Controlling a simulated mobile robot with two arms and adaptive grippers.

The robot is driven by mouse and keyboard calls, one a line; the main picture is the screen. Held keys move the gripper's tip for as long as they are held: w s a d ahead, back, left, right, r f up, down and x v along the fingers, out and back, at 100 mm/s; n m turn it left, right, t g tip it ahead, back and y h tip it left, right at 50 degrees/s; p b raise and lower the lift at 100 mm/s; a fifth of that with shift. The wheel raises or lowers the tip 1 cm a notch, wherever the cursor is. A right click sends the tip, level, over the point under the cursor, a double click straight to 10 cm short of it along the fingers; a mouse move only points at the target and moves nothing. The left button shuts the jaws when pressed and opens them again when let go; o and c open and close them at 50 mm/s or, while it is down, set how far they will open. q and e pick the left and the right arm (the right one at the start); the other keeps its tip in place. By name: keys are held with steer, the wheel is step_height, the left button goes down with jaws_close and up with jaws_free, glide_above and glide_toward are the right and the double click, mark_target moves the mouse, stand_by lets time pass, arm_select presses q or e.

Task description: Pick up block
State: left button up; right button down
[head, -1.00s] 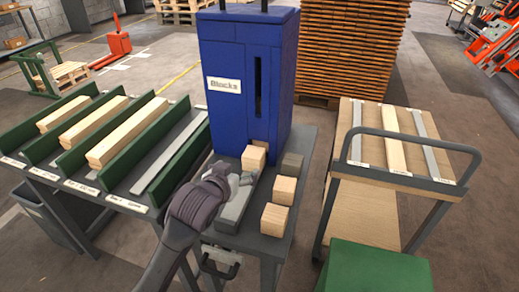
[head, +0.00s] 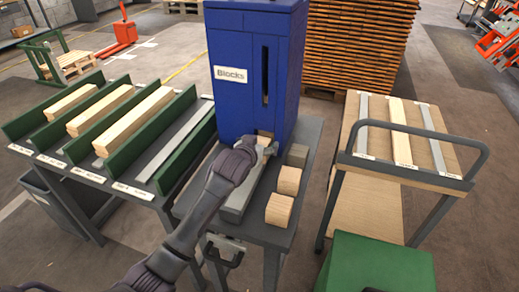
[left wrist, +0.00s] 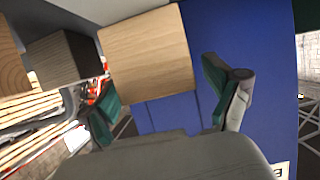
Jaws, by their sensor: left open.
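A light wooden block (left wrist: 148,55) fills the upper middle of the left wrist view, in front of the blue dispenser. In the head view my left gripper (head: 264,148) is at the dispenser's foot and hides most of the wood (head: 265,135) there. In the wrist view my left gripper (left wrist: 165,100) is open, with one finger on each side of the block's near end. I cannot tell whether they touch it. A grey-brown block (head: 297,155) and two light blocks, one in the middle (head: 289,180) and one in front (head: 279,209), stand to the right. My right gripper is not in view.
The blue dispenser (head: 230,110) labelled "Blocks" stands at the back of the grey table (head: 250,222). Green-walled racks with planks (head: 135,120) are at left. A cart (head: 375,165) with a raised handle and a green box (head: 375,265) are at right.

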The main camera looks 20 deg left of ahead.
arm_select(q)
steer(key=shift+w+f, duration=0.1)
steer(key=shift+w, duration=0.2)
steer(key=c, duration=1.1)
steer(key=shift+c, duration=0.9)
steer(key=shift+s, duration=0.1)
